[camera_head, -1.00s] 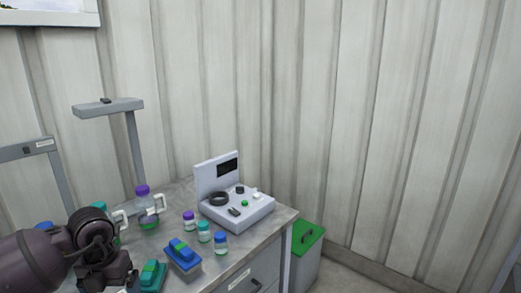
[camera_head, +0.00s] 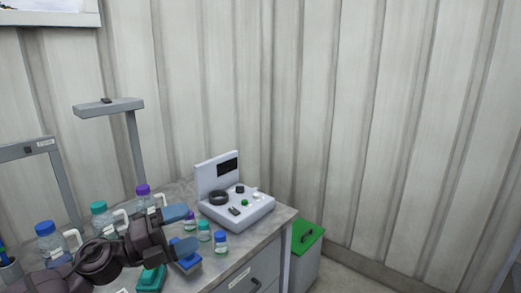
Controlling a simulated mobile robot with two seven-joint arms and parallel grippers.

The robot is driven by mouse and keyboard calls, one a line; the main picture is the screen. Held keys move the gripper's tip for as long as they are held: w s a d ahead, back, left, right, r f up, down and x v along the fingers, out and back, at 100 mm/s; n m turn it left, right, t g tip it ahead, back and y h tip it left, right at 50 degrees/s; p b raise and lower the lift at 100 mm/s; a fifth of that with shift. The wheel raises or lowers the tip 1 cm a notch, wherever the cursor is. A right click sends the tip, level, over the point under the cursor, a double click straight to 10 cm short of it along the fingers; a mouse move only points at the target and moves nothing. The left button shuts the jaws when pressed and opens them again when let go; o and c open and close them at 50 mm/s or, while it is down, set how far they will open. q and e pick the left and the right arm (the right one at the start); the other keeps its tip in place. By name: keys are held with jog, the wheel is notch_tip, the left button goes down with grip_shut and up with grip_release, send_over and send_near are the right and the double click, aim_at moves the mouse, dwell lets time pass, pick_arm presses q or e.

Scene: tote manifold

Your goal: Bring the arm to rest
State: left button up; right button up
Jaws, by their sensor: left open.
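My left arm comes in from the lower left over the bench. Its gripper (camera_head: 189,229) has two blue-grey fingers spread apart, pointing right, with nothing seen held between them. It is in front of the small purple-capped vial (camera_head: 190,217) and near two more small vials, one teal-capped (camera_head: 204,230) and one blue-capped (camera_head: 221,239). Whether it touches any of them I cannot tell. The lower finger partly covers a blue block-like item (camera_head: 190,264). My right gripper is not in view.
Large bottles with blue (camera_head: 47,243), teal (camera_head: 101,219) and purple (camera_head: 143,198) caps stand behind the arm. A grey device (camera_head: 240,211) with a ring and knobs sits at the bench's right. A green-lidded bin (camera_head: 305,238) stands beside the bench. A teal item (camera_head: 150,281) lies below the gripper.

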pick_arm(q)
jog(key=s+a+f+n+t+y, duration=0.2)
jog(key=a+f+n+t+y, duration=0.25)
jog(key=f+n+y, duration=0.55)
jog(key=s+a+f+n+t+y, duration=0.25)
jog(key=a+f+n+y, duration=0.2)
jog(key=f+n, duration=0.6)
jog(key=s+a+f+n+g+y, duration=0.1)
jog(key=s+f+n+g, duration=0.1)
jog(key=s+f+n, duration=0.3)
jog(key=s+a+f+n+g+y, duration=0.2)
jog(key=s+f+n, duration=0.3)
jog(key=s+f, duration=0.4)
jog(key=s, duration=0.4)
jog(key=shift+s+g, duration=0.3)
jog(key=shift+s, duration=0.1)
jog(key=shift+n, duration=0.25)
